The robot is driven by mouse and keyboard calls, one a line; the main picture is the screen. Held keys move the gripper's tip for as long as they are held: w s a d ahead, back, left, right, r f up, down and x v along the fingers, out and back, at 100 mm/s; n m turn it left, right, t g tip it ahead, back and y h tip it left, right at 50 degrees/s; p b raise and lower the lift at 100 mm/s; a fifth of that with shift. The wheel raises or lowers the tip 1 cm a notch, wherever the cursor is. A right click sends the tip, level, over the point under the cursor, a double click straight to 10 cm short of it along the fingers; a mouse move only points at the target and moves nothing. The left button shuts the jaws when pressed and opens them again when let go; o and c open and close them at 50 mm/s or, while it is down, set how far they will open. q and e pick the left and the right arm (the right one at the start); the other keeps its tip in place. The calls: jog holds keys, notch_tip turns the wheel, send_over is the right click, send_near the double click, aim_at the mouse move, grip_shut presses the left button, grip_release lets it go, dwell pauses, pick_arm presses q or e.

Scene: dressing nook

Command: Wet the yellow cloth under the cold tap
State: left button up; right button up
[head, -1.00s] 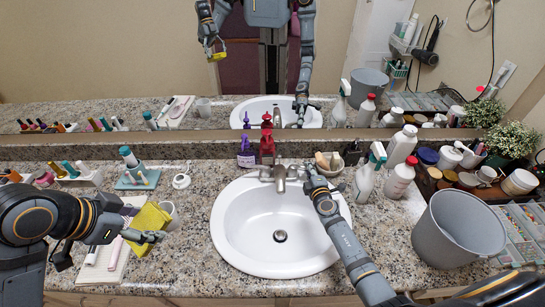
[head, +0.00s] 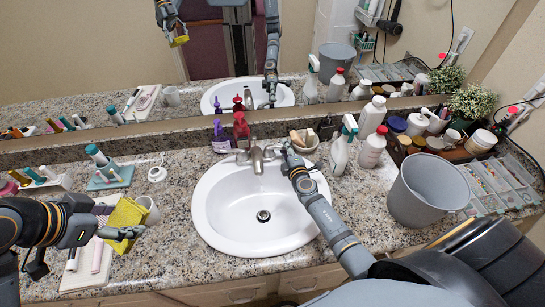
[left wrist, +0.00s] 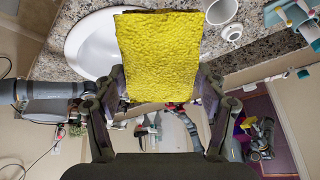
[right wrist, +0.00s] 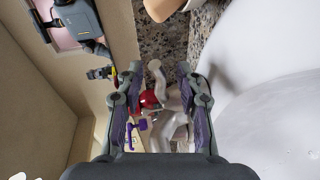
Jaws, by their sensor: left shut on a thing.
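My left gripper (head: 126,233) is shut on the yellow cloth (head: 126,214), over the counter left of the basin. In the left wrist view the cloth (left wrist: 157,55) hangs out from between the fingers. The white basin (head: 262,222) looks empty, with a dark drain. The metal tap (head: 257,158) stands at its back edge; I see no water running. My right gripper (head: 286,152) is at the tap's right-hand side. In the right wrist view its fingers (right wrist: 153,75) are apart, with a pale metal tap part (right wrist: 157,72) between them. Whether they touch it is unclear.
A white mug (head: 149,208) stands close beside the cloth. Red (head: 241,131) and purple (head: 220,137) bottles stand behind the basin. A spray bottle (head: 341,152) and a grey bucket (head: 428,190) are on the right. A mirror (head: 200,60) lines the back.

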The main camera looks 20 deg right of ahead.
jog(key=v, duration=1.1)
